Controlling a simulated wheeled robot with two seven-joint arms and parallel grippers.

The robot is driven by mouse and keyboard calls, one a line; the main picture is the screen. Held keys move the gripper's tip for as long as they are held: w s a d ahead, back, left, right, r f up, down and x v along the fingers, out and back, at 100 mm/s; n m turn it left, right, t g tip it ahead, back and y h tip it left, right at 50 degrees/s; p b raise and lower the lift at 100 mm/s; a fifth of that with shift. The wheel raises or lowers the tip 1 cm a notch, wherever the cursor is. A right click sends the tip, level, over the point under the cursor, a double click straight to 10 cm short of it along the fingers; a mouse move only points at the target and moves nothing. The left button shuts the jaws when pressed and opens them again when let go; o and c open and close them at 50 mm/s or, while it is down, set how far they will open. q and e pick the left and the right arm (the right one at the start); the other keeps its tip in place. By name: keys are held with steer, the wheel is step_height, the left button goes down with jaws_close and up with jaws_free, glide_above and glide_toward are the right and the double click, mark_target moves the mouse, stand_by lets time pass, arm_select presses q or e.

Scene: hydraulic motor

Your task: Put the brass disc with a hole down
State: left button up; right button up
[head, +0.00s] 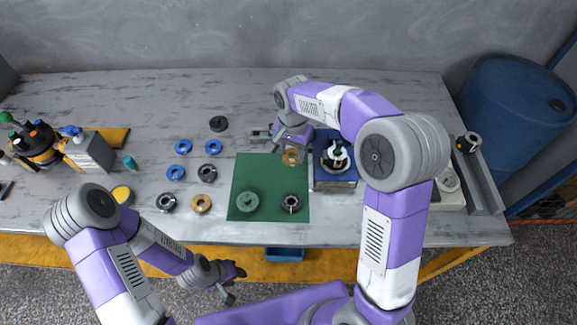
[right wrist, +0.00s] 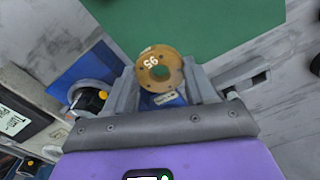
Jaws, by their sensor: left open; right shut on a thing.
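The brass disc with a hole (head: 291,162) is held in my right gripper (head: 290,149), over the far right part of the green mat (head: 262,178). In the right wrist view the disc (right wrist: 147,75) sits between the two fingers of the right gripper (right wrist: 162,88), its marked face toward the camera and its hole unobstructed. Whether it touches the mat I cannot tell. A similar brass ring (head: 201,204) lies on the table left of the mat. My left gripper (head: 236,272) is open and empty, low in front of the table edge.
A blue fixture (head: 337,176) is close right of the mat. Several blue and dark rings lie to the left. The mat's middle is bare.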

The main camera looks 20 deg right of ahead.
mark_target(292, 169)
steer(key=shift+f+b, duration=0.85)
steer(key=shift+f, duration=1.65)
steer(key=shift+f, duration=0.2)
steer(key=o, duration=1.2)
step_height(292, 169, up, 12)
steer(key=p, duration=0.4)
steer(key=shift+r, duration=0.25)
